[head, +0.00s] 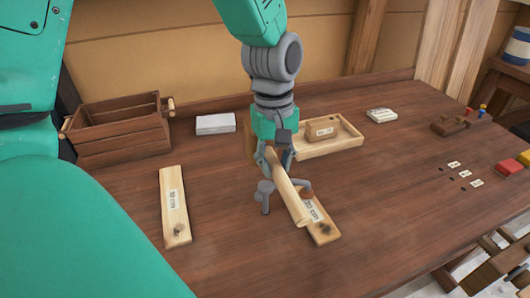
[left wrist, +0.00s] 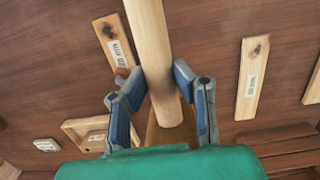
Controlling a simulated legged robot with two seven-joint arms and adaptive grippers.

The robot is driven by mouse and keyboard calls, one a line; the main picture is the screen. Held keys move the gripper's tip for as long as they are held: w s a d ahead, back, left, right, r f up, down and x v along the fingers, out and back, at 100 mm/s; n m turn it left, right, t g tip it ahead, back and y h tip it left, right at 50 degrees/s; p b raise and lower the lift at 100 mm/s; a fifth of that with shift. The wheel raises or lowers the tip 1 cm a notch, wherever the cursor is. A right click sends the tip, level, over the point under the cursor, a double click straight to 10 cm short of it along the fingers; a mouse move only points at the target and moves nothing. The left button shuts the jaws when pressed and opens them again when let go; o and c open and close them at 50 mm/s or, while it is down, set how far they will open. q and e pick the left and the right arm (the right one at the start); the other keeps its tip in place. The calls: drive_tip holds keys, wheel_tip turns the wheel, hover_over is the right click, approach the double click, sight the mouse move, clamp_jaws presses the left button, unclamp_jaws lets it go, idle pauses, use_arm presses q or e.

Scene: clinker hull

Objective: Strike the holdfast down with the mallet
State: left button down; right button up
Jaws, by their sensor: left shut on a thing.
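My left gripper (head: 276,162) is shut on the mallet's (head: 290,196) pale round wooden handle. The handle slants down toward the front, above the bench. In the left wrist view the mallet (left wrist: 151,45) runs up between the fingers (left wrist: 160,78), with a browner wooden part close to the palm. The holdfast (head: 265,194) is grey metal with an upright stem and an arm passing behind the handle. Its brownish pad end is over a labelled pale board (head: 323,232); whether they touch is unclear. Most of the holdfast is hidden in the left wrist view. My right gripper is out of view.
Another labelled board (head: 174,203) lies to the left. A wooden crate (head: 118,138) and white block (head: 215,124) stand behind. A shallow tray (head: 350,144) holding a labelled block is just behind right. Small tools and holes lie at right. The front middle bench is clear.

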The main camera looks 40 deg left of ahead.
use_arm(q)
drive_tip(key=shift+a, duration=0.1)
drive_tip(key=shift+d+r, duration=0.1)
drive_tip(key=shift+d, duration=0.55)
drive_tip(key=shift+w+d, duration=0.15)
drive_tip(key=shift+d, duration=0.05)
drive_tip(key=shift+a, duration=0.5)
drive_tip(key=shift+w+d, duration=0.1)
drive_tip(key=shift+d, duration=0.6)
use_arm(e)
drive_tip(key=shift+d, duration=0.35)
use_arm(q)
drive_tip(key=shift+a, duration=0.2)
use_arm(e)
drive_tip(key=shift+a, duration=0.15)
